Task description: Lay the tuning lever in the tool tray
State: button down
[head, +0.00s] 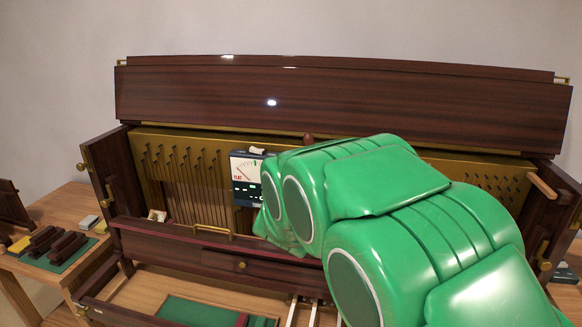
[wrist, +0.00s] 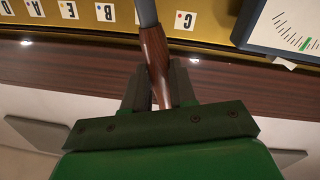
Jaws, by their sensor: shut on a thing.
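The tuning lever (wrist: 154,50) has a brown wooden handle and a grey shaft. In the wrist view, my gripper (wrist: 158,92) is shut on the handle, and the shaft runs out past the top edge, over the gold pin plate. Its far end is out of that view. In the head view my green arm hides the gripper and most or all of the lever. A green-lined surface (head: 190,311) lies low in the front of the piano, partly cut off; I cannot tell whether it is the tool tray.
A tuning meter (head: 246,178) stands against the piano's gold plate, left of my arm; it also shows in the wrist view (wrist: 270,35). A side table (head: 62,208) at left holds a green mat with dark blocks. A wooden rod (head: 541,185) sticks out at right.

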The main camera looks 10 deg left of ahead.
jog(key=w+d+f+m+g+h, duration=0.1)
jog(key=d+f+h, duration=0.15)
jog(key=d, duration=1.05)
jog(key=w+d+f+m+h, duration=0.15)
jog(key=d+f, duration=0.25)
jog(key=d, duration=0.9)
jog(key=s+a+m+g, duration=0.25)
jog(key=a+g, duration=0.25)
jog(key=a, duration=1.9)
jog(key=s+a+f+m+g+y, duration=0.1)
jog(key=s+a+m+g, duration=0.4)
jog(key=a, duration=0.7)
jog(key=s+a+f+m+g+y, duration=0.15)
jog(key=s+a, duration=0.45)
jog(key=a, duration=0.7)
jog(key=s+a+f+m+g+y, duration=0.1)
jog(key=s+a+f+m, duration=0.3)
jog(key=f, duration=0.5)
jog(key=s+a+f+m+g+y, duration=0.1)
jog(key=s+a+f+m, duration=0.1)
jog(key=s+f, duration=0.55)
jog(key=s+a+f+m+y, duration=0.1)
jog(key=s+a+f+m, duration=0.25)
jog(key=f, duration=0.75)
jog(key=shift+n, duration=0.3)
jog(key=shift+w+d+f, duration=0.1)
jog(key=shift+w+f, duration=1.05)
jog(key=shift+f, duration=0.35)
jog(key=shift+w+f, duration=1.15)
jog(key=shift+f, duration=1.55)
